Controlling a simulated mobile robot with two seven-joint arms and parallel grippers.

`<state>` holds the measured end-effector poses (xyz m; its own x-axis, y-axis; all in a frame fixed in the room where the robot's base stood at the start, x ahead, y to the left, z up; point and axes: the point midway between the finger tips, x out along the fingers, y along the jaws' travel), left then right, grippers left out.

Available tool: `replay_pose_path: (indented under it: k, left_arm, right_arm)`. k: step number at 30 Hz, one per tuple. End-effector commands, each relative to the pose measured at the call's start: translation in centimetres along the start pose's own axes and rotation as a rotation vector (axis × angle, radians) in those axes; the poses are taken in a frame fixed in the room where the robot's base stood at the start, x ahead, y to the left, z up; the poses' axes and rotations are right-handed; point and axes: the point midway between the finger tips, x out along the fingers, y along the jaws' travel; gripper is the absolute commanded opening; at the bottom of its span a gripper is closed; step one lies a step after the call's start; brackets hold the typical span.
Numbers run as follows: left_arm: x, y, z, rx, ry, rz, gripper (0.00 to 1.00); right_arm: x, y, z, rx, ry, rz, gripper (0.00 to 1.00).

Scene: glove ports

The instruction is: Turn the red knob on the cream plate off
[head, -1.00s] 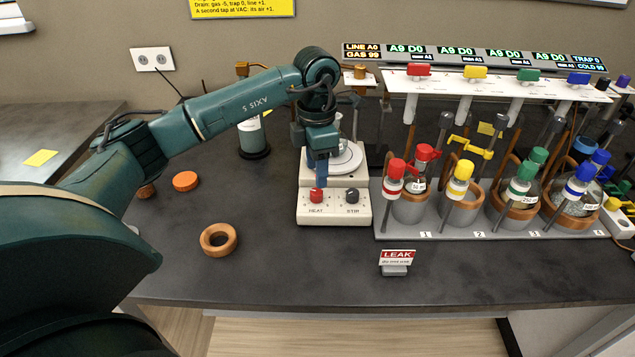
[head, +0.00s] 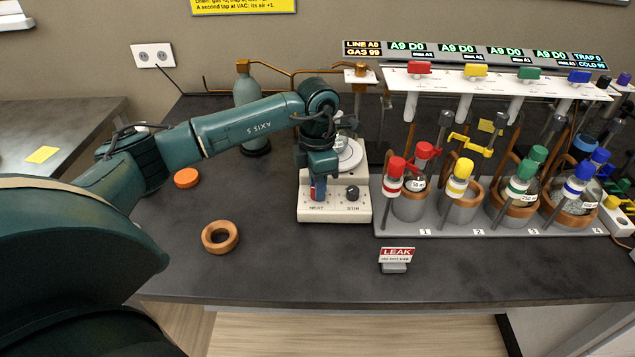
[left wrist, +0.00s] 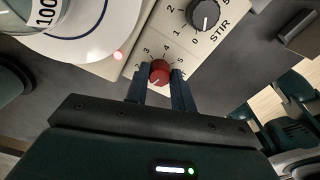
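The cream plate (head: 335,208) bears a red knob (head: 313,191) marked HEAT on the left and a dark grey knob (head: 352,193) marked STIR on the right. My left gripper (head: 318,188) is down at the red knob and partly hides it in the head view. In the left wrist view, the two fingers (left wrist: 160,76) stand on either side of the red knob (left wrist: 160,70), with no clear gap showing. A ring of numbers surrounds the knob; its pointer is too small to read. A small pinkish-red lamp (left wrist: 119,55) shows on the plate. My right gripper is not in view.
A white round hotplate top (head: 347,155) with glassware is just behind the knobs. A rack (head: 470,225) with coloured-capped vessels stands close on the right. A LEAK sign (head: 396,257) is in front. An orange ring (head: 220,237) lies on the otherwise clear left front bench.

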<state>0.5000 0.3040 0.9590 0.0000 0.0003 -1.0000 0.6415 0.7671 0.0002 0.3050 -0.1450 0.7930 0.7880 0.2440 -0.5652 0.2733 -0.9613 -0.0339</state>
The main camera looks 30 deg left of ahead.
Motion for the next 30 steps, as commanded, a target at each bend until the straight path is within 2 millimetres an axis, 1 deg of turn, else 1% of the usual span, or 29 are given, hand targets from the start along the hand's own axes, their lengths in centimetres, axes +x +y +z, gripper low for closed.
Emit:
replay_pose_path:
  k: [1, 6, 8, 14, 20, 30]
  left_arm:
    - [-0.02, 0.0, 0.01, 0.0, 0.0, 0.0, 0.19]
    - [-0.04, 0.0, 0.01, 0.0, 0.0, 0.0, 0.05]
    - [-0.04, 0.0, 0.01, 0.0, 0.0, 0.0, 0.02]
    - [-0.04, 0.01, 0.01, -0.016, -0.001, 0.0, 0.02]
    - [-0.02, 0.03, 0.01, -0.091, -0.001, 0.0, 0.02]
    - [-0.02, 0.08, 0.0, -0.365, -0.001, 0.0, 0.02]
  right_arm:
    - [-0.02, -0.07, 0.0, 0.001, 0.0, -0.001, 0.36]
    - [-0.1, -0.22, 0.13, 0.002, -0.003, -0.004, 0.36]
    - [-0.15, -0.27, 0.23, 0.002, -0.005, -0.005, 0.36]
    - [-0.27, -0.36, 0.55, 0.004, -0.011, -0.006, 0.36]
    - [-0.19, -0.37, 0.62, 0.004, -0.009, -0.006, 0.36]
    - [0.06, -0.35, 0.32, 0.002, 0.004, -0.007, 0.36]
